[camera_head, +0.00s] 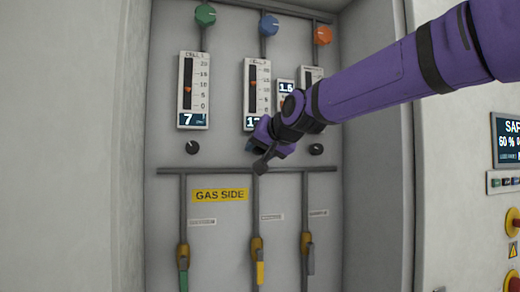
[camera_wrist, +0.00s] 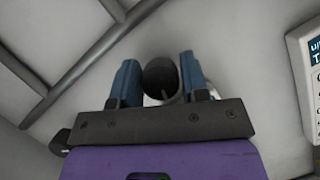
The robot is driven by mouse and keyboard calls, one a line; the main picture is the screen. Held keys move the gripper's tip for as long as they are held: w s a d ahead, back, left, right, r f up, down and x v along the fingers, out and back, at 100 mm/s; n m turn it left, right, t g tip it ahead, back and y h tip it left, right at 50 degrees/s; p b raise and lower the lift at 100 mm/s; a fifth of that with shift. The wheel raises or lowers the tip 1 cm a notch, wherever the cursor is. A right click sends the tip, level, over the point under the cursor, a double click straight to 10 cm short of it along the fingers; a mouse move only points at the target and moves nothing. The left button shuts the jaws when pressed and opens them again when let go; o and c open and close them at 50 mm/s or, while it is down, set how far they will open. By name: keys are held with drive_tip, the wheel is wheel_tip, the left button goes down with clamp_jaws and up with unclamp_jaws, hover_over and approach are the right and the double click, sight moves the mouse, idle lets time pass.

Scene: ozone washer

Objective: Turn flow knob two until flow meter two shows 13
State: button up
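Flow meter two (camera_head: 257,88) is the middle of three meters on the gas panel. Its display begins with 1; the second digit is partly covered by my arm and I cannot read it surely. Flow knob two is hidden behind my gripper (camera_head: 254,150) in the head view. In the wrist view, the dark round knob (camera_wrist: 160,76) sits between the two blue fingers of my gripper (camera_wrist: 160,85). The fingers flank it closely on both sides and appear to touch it.
Flow meter one (camera_head: 193,90) reads 7, with its black knob (camera_head: 192,147) below. Meter three (camera_head: 311,80) is partly covered by my arm; its knob (camera_head: 316,149) shows. Pipes with yellow valves (camera_head: 257,245) run below. A control screen (camera_head: 507,138) is at right.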

drive_tip(key=shift+o, duration=1.3)
drive_tip(key=v, duration=1.1)
drive_tip(key=shift+d+f, duration=0.1)
drive_tip(key=s+d+f+g+h, duration=0.6)
drive_tip(key=s+d+f, duration=1.7)
drive_tip(key=s+f, duration=0.2)
wheel_tip(320, 180, down, 3)
drive_tip(key=shift+s+d+r+g+h, duration=0.15)
drive_tip(key=shift+s+d+g+h, duration=0.25)
